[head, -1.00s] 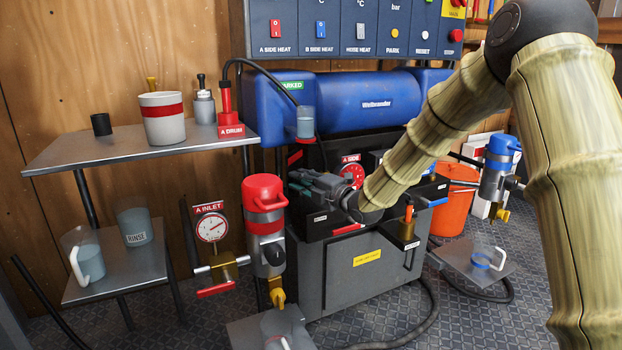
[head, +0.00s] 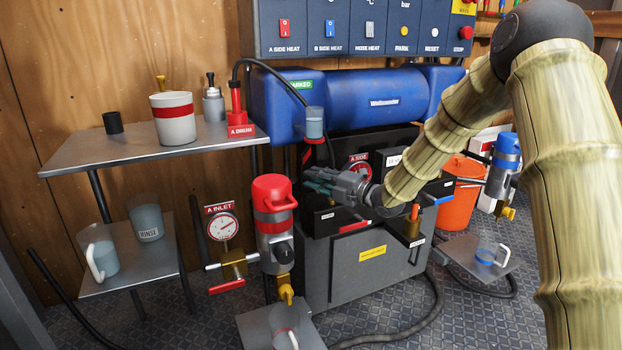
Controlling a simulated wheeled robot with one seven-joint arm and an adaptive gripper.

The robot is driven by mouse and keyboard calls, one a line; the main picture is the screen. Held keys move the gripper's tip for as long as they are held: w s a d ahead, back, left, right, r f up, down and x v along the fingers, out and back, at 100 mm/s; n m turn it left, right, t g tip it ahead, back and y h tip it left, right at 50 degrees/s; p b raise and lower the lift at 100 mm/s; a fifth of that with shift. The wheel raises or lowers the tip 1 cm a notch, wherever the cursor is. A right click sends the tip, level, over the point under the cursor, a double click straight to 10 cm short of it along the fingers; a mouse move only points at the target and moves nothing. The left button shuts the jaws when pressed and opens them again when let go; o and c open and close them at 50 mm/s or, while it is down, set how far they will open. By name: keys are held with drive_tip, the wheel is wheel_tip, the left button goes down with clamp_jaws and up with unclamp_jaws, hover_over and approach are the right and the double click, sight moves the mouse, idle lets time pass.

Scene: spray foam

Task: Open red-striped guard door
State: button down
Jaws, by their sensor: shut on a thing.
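The red-striped guard door (head: 322,222) is a dark panel on the front left of the machine, below the A SIDE gauge. It has a small white label and a red stripe low on its right part. My gripper (head: 318,184) reaches in from the right at the top of this panel. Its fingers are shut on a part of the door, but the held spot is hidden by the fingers. I cannot tell whether the door stands ajar.
A blue-striped panel (head: 441,197) is to the right, near an orange-handled valve (head: 412,222). A red-capped canister (head: 273,235) and an inlet gauge (head: 222,227) stand left of the door. A metal shelf (head: 85,157) with cups is further left.

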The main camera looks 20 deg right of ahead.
drive_tip(key=c, duration=1.3)
unclamp_jaws()
drive_tip(key=shift+o, duration=0.2)
drive_tip(key=v, duration=1.2)
drive_tip(key=shift+f, duration=0.1)
